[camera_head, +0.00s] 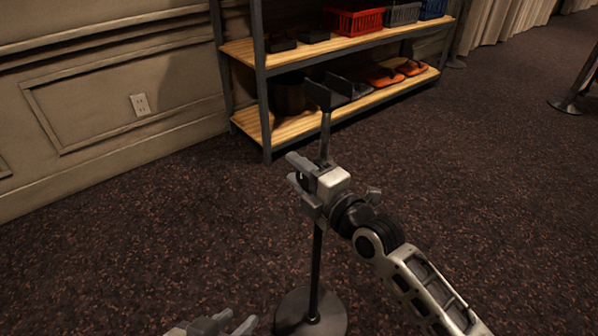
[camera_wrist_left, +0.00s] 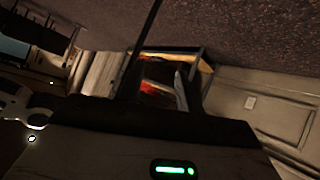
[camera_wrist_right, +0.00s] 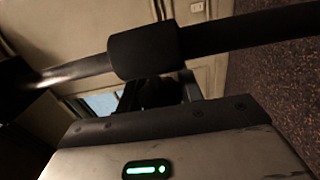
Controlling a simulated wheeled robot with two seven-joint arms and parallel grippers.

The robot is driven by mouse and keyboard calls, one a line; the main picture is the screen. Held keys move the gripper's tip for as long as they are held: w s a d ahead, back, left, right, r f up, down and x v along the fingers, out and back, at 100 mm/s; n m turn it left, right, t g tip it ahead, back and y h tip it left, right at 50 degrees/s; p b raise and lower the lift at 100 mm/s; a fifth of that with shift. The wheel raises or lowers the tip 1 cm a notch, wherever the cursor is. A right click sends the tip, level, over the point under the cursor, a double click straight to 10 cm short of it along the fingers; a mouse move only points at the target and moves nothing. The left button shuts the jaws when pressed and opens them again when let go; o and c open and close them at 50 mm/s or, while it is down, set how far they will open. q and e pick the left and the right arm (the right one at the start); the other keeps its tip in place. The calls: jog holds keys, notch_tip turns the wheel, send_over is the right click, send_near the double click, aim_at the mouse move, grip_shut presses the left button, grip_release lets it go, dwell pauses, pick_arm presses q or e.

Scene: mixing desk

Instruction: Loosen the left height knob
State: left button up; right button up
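A dark stand has a forked cradle (camera_head: 330,92) on top, a thin pole (camera_head: 317,255) and a round base (camera_head: 311,312). My right gripper (camera_head: 296,171) is at mid-height by the pole and hides part of it. Its fingers are apart. In the right wrist view, a thick black collar (camera_wrist_right: 147,50) on the pole lies across the fingers, with a blurred dark shape between them. I cannot tell whether that is the left height knob or whether it is gripped. My left gripper (camera_head: 232,322) is low at the bottom edge, its fingers apart and empty, clear of the stand.
A shelf rack (camera_head: 250,128) behind the stand holds a red basket (camera_head: 354,21) and orange items (camera_head: 383,76). A panelled wall (camera_head: 110,90) is at the left. Dark carpet around the stand is open. A post base (camera_head: 566,105) stands at the far right.

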jog(key=shift+r+p, duration=0.15)
jog(key=shift+p, duration=0.45)
jog(key=shift+c, duration=0.4)
jog(key=shift+r+g+p, duration=0.1)
jog(key=shift+g+p, duration=0.2)
jog(key=shift+p, duration=0.25)
jog(key=g+h+p, duration=0.2)
jog(key=p, duration=0.6)
jog(key=shift+d, duration=0.1)
jog(key=g+p, duration=0.1)
jog(key=p, duration=0.1)
jog(key=h+p, duration=0.1)
jog(key=p, duration=0.1)
jog(key=shift+f+g, duration=0.3)
jog(key=shift+g, duration=0.1)
jog(key=shift+s+f+g+h+p, duration=0.1)
jog(key=shift+f+g+h+p, duration=0.2)
jog(key=shift+g+h+p, duration=0.45)
pick_arm(q)
jog(key=a+r, duration=0.2)
jog(key=r, duration=0.5)
jog(key=s+a+r+n+t+y, duration=0.1)
jog(key=r, duration=0.6)
jog(key=shift+s+a+r+y+p, duration=0.25)
jog(key=shift+a+r+y+p, duration=0.05)
jog(key=shift+a+r+p, duration=0.1)
pick_arm(e)
jog(key=shift+f, duration=0.25)
